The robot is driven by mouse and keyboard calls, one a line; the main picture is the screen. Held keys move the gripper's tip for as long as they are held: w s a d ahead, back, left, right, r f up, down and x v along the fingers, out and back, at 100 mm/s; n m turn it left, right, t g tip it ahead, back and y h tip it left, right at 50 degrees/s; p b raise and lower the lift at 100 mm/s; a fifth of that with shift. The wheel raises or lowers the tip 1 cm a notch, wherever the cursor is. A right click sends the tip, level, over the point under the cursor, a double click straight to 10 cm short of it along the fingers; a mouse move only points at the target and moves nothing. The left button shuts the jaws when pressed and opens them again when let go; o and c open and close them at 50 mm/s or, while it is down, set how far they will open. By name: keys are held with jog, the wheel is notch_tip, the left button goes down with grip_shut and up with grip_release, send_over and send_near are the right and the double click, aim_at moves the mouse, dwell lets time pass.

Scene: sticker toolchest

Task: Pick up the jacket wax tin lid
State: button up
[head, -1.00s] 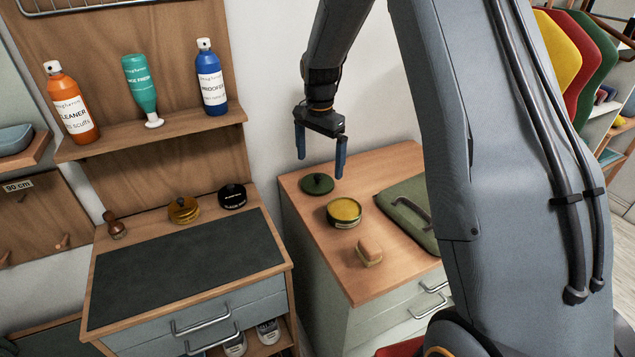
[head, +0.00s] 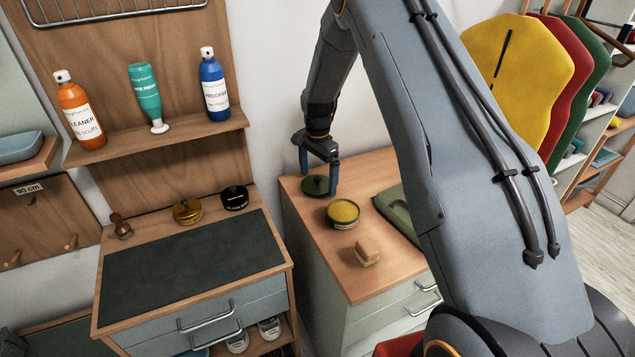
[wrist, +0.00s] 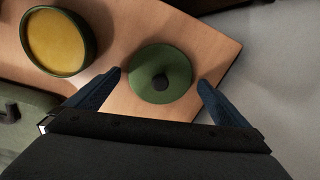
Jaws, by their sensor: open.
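My gripper (head: 319,183) is open over the lid. In the wrist view its two blue fingers (wrist: 160,82) stand on either side of the lid's near part, with a gap to each edge. The open green tin with yellow wax (head: 343,212) stands apart from the lid, and it shows at upper left in the wrist view (wrist: 57,40).
A sponge or brush block (head: 367,251) and a folded green item (head: 398,212) are on the same wooden top. The left workbench holds a dark mat (head: 190,262), an amber tin (head: 187,211) and a black tin (head: 235,197). A wall stands close behind.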

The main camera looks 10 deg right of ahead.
jog(key=shift+f, duration=0.2)
jog(key=c, duration=1)
